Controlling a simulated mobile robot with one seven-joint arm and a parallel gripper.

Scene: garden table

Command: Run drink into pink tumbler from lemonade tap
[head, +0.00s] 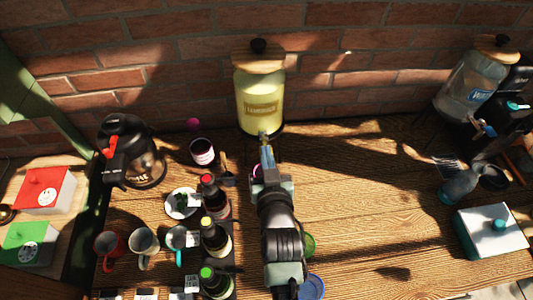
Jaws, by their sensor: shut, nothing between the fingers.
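The lemonade dispenser (259,95) is a clear jar of yellow drink with a wooden lid and a label, at the back middle by the brick wall. Its tap (263,135) is low on its front. My gripper (266,150) is shut and empty, with its tips at or just in front of the tap; I cannot tell if they touch it. A bit of pink rim (255,169), likely the pink tumbler, shows at the left of my gripper below the tap. My gripper and arm hide most of it, so its contents cannot be seen.
Left of my arm stand several bottles (214,240), a dark jar (202,151), a small plate (182,203), mugs (144,242) and a black coffee urn (130,150). A water dispenser (468,85) and a white box (490,232) are at right.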

